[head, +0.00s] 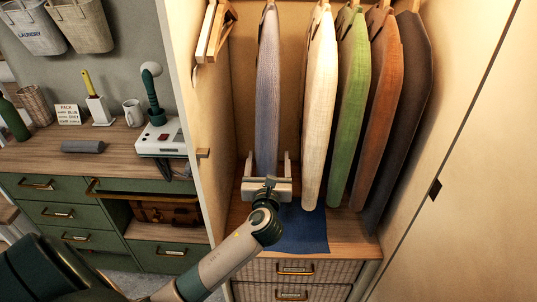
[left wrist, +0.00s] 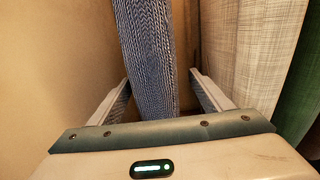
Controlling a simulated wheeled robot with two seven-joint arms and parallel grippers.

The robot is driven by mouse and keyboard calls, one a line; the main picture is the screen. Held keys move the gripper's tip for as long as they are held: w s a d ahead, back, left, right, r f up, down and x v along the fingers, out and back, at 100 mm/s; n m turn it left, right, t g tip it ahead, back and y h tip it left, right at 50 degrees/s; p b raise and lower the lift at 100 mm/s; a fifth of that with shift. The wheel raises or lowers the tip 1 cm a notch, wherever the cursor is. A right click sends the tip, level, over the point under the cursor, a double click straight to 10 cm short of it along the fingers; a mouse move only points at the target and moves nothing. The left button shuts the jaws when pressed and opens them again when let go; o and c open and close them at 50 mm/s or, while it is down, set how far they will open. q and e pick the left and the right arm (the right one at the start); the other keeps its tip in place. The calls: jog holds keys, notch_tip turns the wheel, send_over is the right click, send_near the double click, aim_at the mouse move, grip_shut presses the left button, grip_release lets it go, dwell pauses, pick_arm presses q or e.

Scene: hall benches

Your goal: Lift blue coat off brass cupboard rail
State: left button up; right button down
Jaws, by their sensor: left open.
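The blue coat (head: 267,90) hangs at the left of the row of coats in the open cupboard. It is a slim, blue-grey patterned garment seen edge-on. My left gripper (head: 266,164) is open at the coat's lower part, with one finger on each side of it. In the left wrist view the blue coat (left wrist: 147,55) hangs between the two spread fingers of the gripper (left wrist: 160,98), with gaps on both sides. The brass rail is not clearly visible; the coat's top reaches the upper picture edge. My right gripper is not in view.
A cream coat (head: 319,100) hangs close on the right, then green (head: 350,100), rust (head: 382,110) and dark (head: 410,110) coats. The cupboard's left wall (head: 197,120) is near. A dark blue cloth (head: 305,230) lies on the cupboard floor. Wooden hangers (head: 216,30) hang upper left.

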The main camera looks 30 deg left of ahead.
pick_arm(q)
jog(key=shift+x, duration=0.85)
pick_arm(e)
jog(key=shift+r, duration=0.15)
pick_arm(q)
jog(key=shift+s, duration=0.1)
jog(key=c, duration=1.3)
jog(key=shift+r, duration=0.15)
jog(key=c, duration=0.3)
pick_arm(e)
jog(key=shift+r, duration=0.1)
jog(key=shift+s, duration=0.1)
